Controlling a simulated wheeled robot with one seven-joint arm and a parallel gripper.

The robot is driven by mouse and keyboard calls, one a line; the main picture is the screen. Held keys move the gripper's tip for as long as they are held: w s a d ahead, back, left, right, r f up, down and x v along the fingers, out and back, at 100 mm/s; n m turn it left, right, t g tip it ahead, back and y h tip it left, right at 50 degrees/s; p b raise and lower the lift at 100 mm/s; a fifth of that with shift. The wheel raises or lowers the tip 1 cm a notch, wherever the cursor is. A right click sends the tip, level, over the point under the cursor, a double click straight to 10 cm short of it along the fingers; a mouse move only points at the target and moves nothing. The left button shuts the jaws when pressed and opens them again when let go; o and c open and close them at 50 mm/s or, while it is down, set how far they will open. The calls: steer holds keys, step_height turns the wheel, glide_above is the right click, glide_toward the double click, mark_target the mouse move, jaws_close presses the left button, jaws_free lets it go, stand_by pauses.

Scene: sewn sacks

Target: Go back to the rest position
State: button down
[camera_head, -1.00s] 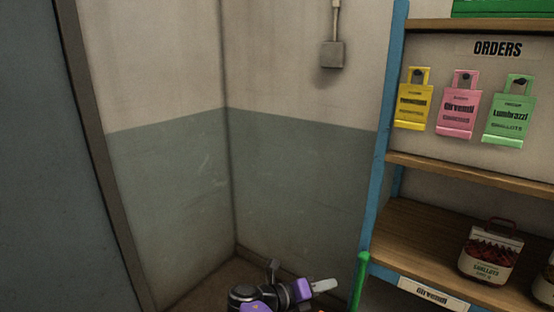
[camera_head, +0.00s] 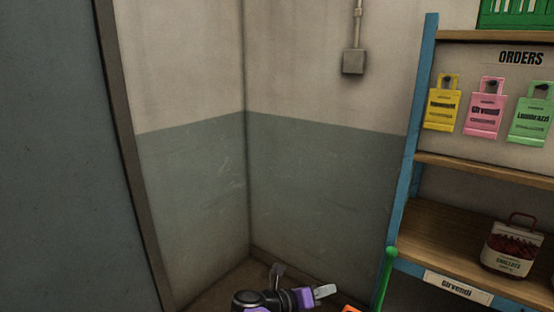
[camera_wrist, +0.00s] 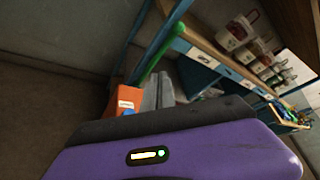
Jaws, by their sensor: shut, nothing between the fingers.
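My gripper (camera_head: 326,291) is at the bottom of the head view, with the purple and black arm parts beside it, left of the shelf's front post. In the wrist view my gripper's grey fingers (camera_wrist: 158,92) lie together, shut, with nothing between them. The purple wrist housing fills the bottom of that view. The gripper is apart from the shelf and the sacks.
A blue-framed wooden shelf (camera_head: 455,240) stands at the right, holding a sack of shallots (camera_head: 511,247). Yellow, pink and green order tags (camera_head: 484,108) hang above. A green pole (camera_head: 385,279) and an orange object (camera_wrist: 124,101) are close to my gripper. A bare corner lies behind.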

steer(key=w+a+f+m+t+y, duration=0.2)
steer(key=a+f+m+y, duration=0.15)
steer(key=a, duration=0.35)
steer(key=w+a+f+m+t+y, duration=0.1)
steer(key=w+a+f+m+y, duration=0.15)
steer(key=a+y, duration=0.4)
steer(key=s+a+f+m+t+y+b, duration=0.1)
steer(key=s+a+f+m+y, duration=0.2)
steer(key=s+m, duration=0.3)
steer(key=s+a+f+m+t+y+b, duration=0.1)
steer(key=s+a+f+m+y, duration=0.25)
steer(key=s, duration=0.55)
steer(key=s+d+r+m+t+h+b, duration=0.1)
steer(key=s+d+r+m+t, duration=0.1)
steer(key=s+d+r+m, duration=0.75)
steer(key=s+d+r+m+t+h+b, duration=0.15)
steer(key=s+d, duration=0.45)
steer(key=s, duration=0.8)
steer(key=s+d+r+m+t+b, duration=0.1)
steer(key=s+d+r+m, duration=0.55)
steer(key=s, duration=0.55)
steer(key=s+d+f+g+h, duration=0.1)
steer(key=s+d+f+g, duration=0.1)
steer(key=s+d, duration=0.3)
steer(key=s+f, duration=0.1)
steer(key=s, duration=0.2)
steer(key=shift+f+m+h+b, duration=0.15)
steer(key=shift+m+h+b, duration=0.15)
steer(key=shift+m+b, duration=0.1)
